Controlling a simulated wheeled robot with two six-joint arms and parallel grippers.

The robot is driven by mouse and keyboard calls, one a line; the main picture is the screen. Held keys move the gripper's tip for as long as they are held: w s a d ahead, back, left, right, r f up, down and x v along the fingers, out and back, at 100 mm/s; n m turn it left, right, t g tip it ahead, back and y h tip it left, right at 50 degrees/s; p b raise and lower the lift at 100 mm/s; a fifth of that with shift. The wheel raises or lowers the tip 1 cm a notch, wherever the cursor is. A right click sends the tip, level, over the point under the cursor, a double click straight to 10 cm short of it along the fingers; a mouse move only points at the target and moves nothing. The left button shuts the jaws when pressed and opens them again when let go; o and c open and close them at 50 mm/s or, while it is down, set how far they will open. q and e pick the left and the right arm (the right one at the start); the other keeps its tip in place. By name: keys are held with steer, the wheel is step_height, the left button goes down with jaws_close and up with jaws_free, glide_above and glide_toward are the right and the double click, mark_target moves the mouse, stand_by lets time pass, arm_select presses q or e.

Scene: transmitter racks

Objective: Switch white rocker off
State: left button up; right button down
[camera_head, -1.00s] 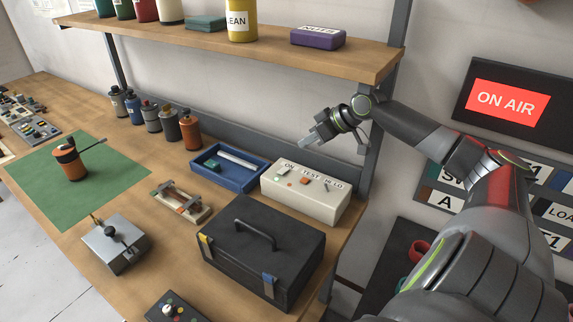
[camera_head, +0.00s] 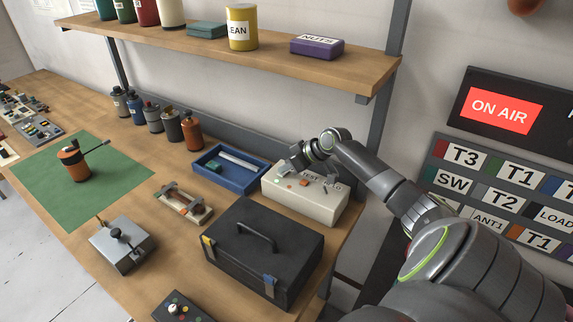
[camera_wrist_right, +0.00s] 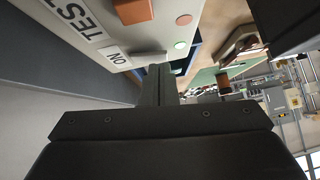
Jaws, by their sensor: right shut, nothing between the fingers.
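The cream control box (camera_head: 318,207) stands at the right end of the bench, with labels and small controls on top. In the right wrist view a pale rocker (camera_wrist_right: 148,55) sits beside the "ON" label on the box's face (camera_wrist_right: 95,10); the finger tips partly cover it. A green lamp (camera_wrist_right: 181,44) glows near it. An orange rocker (camera_wrist_right: 132,10) is further along. My right gripper (camera_head: 287,165) is shut and empty, over the left part of the box top. Its shut fingers (camera_wrist_right: 158,68) end close to the pale rocker; contact is unclear. My left gripper is out of view.
A blue tray (camera_head: 207,172) stands left of the box, and a black toolbox (camera_head: 262,255) in front of it. The wooden shelf (camera_head: 345,80) overhangs the bench behind. An ON AIR sign (camera_head: 500,107) hangs at the right.

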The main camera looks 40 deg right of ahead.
steer(key=shift+f, duration=0.2)
steer(key=shift+s+a+f+h, duration=0.1)
steer(key=shift+a+f+h, duration=0.1)
steer(key=shift+h, duration=0.2)
steer(key=shift+d, duration=0.1)
steer(key=shift+d+b, duration=0.4)
steer(key=shift+d, duration=0.05)
steer(key=shift+w+d, duration=0.2)
steer(key=shift+d, duration=0.1)
steer(key=shift+r, duration=0.1)
